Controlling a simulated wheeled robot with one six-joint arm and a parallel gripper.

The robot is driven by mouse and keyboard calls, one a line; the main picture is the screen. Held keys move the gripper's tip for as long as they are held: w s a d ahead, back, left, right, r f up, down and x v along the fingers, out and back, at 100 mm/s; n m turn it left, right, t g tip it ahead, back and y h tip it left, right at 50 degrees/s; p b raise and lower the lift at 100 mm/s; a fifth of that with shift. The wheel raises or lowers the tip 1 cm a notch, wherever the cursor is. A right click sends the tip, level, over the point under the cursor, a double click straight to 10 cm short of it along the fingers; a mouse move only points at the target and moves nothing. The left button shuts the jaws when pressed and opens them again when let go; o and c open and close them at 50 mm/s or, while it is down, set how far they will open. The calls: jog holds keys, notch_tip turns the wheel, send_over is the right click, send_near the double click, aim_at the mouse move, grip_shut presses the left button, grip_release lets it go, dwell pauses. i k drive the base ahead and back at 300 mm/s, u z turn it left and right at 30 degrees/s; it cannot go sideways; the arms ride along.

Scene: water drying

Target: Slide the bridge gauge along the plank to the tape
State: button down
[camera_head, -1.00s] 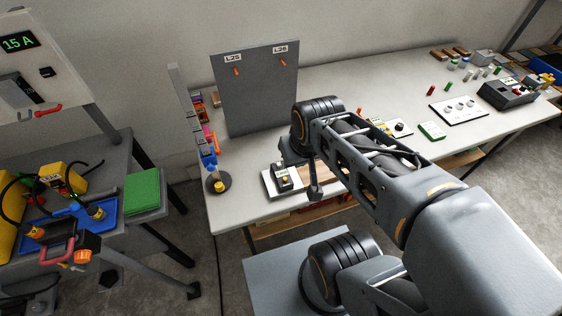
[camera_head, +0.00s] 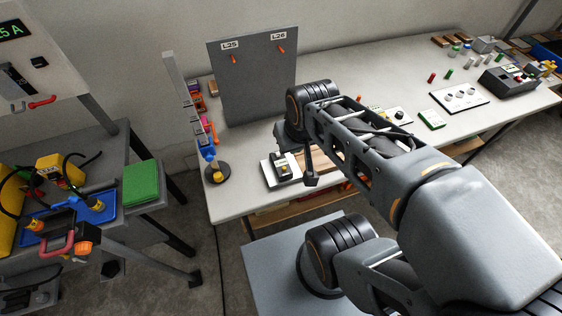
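A small black block with a yellow part (camera_head: 280,168) stands on a white plate near the front left of the bench; I cannot tell whether it is the bridge gauge. A strip of brown wood (camera_head: 298,160) shows just right of it, partly behind my arm; it may be the plank. I cannot make out any tape. My arm reaches over the bench from the right. The dark end of my gripper (camera_head: 311,179) hangs just right of the black block, apart from it in the picture. Its fingers are too small and hidden to read.
A grey upright panel (camera_head: 252,85) with two orange pegs stands behind. A side table (camera_head: 117,212) with a blue tray stands left.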

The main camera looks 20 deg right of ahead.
aim_at(279, 163)
jog(key=z, duration=1.75)
jog(key=k, duration=1.25)
jog(key=u, duration=1.4)
jog(key=i, duration=1)
